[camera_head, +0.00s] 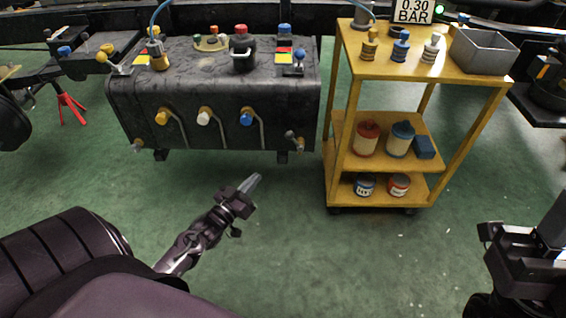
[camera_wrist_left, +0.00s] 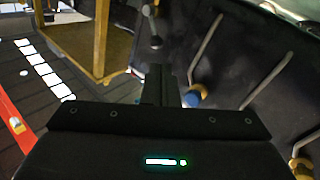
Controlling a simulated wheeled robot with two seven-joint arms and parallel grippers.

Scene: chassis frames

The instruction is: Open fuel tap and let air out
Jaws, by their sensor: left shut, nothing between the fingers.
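A dark, worn tank (camera_head: 210,85) stands at the back left. Its front carries three taps with bent grey pipes: yellow (camera_head: 162,117), white (camera_head: 204,117) and blue (camera_head: 247,117). Small brass fittings sit at its lower left (camera_head: 138,145) and lower right (camera_head: 294,138). My left gripper (camera_head: 255,180) is shut and empty, in front of and below the tank, apart from it. In the left wrist view its fingers (camera_wrist_left: 167,85) point forward, with a blue tap (camera_wrist_left: 194,97) beyond them to the right. My right gripper (camera_head: 510,245) is at the right edge; its fingers are unclear.
Coloured caps and valves, including a red-topped one (camera_head: 242,50), stand on the tank. A yellow shelf cart (camera_head: 425,72) to its right holds bottles, cans, a grey bin (camera_head: 484,52) and a "0.30 BAR" sign (camera_head: 412,11). The green floor (camera_head: 320,255) in front is clear.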

